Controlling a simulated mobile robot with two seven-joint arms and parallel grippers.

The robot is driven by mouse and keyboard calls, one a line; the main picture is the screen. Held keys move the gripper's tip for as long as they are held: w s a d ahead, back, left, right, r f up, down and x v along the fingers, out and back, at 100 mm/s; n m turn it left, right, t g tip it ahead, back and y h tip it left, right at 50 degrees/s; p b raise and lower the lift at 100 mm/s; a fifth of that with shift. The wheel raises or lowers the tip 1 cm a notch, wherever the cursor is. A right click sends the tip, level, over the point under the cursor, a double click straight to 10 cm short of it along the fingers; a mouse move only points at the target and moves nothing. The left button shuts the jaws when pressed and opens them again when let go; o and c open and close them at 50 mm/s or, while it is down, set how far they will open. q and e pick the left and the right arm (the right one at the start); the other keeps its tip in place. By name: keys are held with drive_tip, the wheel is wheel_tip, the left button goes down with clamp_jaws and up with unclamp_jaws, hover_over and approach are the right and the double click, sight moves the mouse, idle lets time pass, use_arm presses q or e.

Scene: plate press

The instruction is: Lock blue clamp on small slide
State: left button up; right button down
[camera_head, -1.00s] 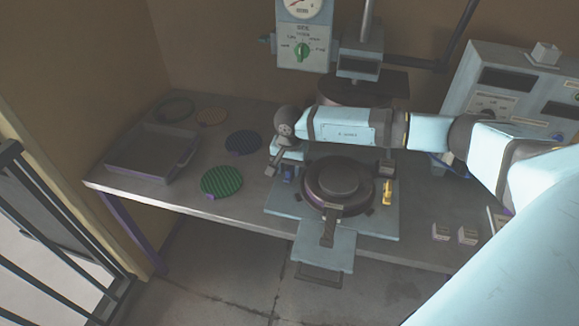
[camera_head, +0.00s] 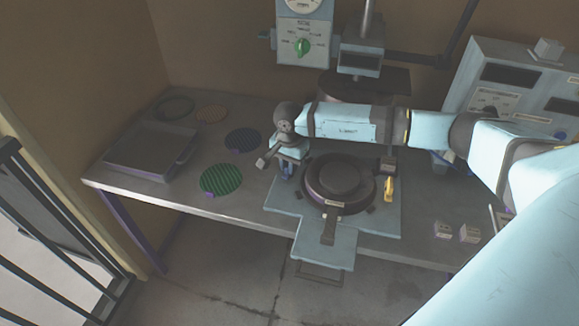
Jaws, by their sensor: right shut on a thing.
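The small slide (camera_head: 325,247) is a pale blue plate with a front handle, under a round dark press plate (camera_head: 338,183). The blue clamp (camera_head: 287,171) is at the left edge of the slide base, left of the round plate, mostly hidden by my right gripper. My right gripper (camera_head: 284,164) reaches in from the right across the back of the slide and is shut on the blue clamp. A yellow clamp (camera_head: 389,188) stands on the right side of the slide base. My left gripper is not in view.
A green disc (camera_head: 221,179), a dark blue disc (camera_head: 243,141) and a grey tray (camera_head: 150,152) lie on the table's left. The press column with a gauge stands behind. Two small blocks (camera_head: 456,231) sit at front right. A grey instrument box (camera_head: 500,95) is at back right.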

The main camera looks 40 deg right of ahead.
drive_tip(key=shift+f+m+b, duration=0.1)
drive_tip(key=shift+m+b, duration=0.25)
drive_tip(key=shift+m, duration=0.65)
drive_tip(key=m+b, duration=0.1)
drive_tip(key=m, duration=0.1)
drive_tip(key=shift+w+m, duration=0.1)
drive_tip(key=shift+m, duration=0.2)
drive_tip(key=m+b, duration=0.1)
drive_tip(key=m, duration=0.2)
drive_tip(key=shift+w+m, duration=0.1)
drive_tip(key=shift+m, duration=0.3)
drive_tip(key=m, duration=0.3)
drive_tip(key=shift+b, duration=0.35)
drive_tip(key=shift+w+d+m, duration=0.1)
drive_tip(key=shift+m, duration=1.8)
drive_tip(key=c, duration=1.1)
unclamp_jaws()
